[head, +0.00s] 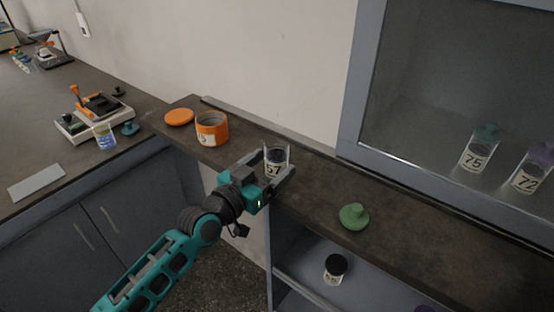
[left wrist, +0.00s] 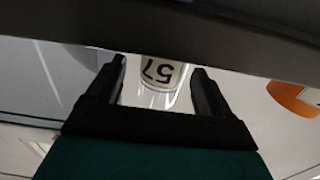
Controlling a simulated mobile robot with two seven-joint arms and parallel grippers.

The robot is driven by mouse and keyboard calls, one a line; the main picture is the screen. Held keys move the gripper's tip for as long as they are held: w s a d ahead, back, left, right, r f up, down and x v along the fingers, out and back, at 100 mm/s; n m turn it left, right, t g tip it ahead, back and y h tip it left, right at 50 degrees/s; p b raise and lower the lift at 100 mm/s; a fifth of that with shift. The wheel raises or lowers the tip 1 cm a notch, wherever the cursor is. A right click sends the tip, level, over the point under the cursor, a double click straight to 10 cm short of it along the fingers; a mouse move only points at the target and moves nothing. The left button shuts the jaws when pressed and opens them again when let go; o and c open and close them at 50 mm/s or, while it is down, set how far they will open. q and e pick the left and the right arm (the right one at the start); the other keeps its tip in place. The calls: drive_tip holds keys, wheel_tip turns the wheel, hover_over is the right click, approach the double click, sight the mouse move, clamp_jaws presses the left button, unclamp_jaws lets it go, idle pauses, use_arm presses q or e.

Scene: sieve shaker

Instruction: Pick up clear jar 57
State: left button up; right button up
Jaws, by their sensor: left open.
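Clear jar 57 (head: 276,158) stands upright on the dark counter near its front edge, with its number label facing out. It looks open at the top with dark contents in the head view. My left gripper (head: 277,171) reaches it from the front left, with a finger on either side of the jar. In the left wrist view the jar (left wrist: 160,75) shows upside down between the two spread fingertips (left wrist: 160,82). The jaws are open, and I cannot tell whether either finger touches the glass. My right gripper is not in view.
An orange jar (head: 211,130) and orange lid (head: 179,117) are to the left on the counter. A green lid (head: 354,216) lies to the right. A shelf below holds a black-lidded jar (head: 335,268). Jars 75 (head: 476,152) and 72 (head: 528,178) stand in the cabinet.

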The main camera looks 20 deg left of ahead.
use_arm(q)
drive_tip(key=shift+x, duration=2.6)
drive_tip(key=shift+a+r, duration=0.15)
drive_tip(key=shift+a, duration=0.1)
drive_tip(key=c, duration=1.1)
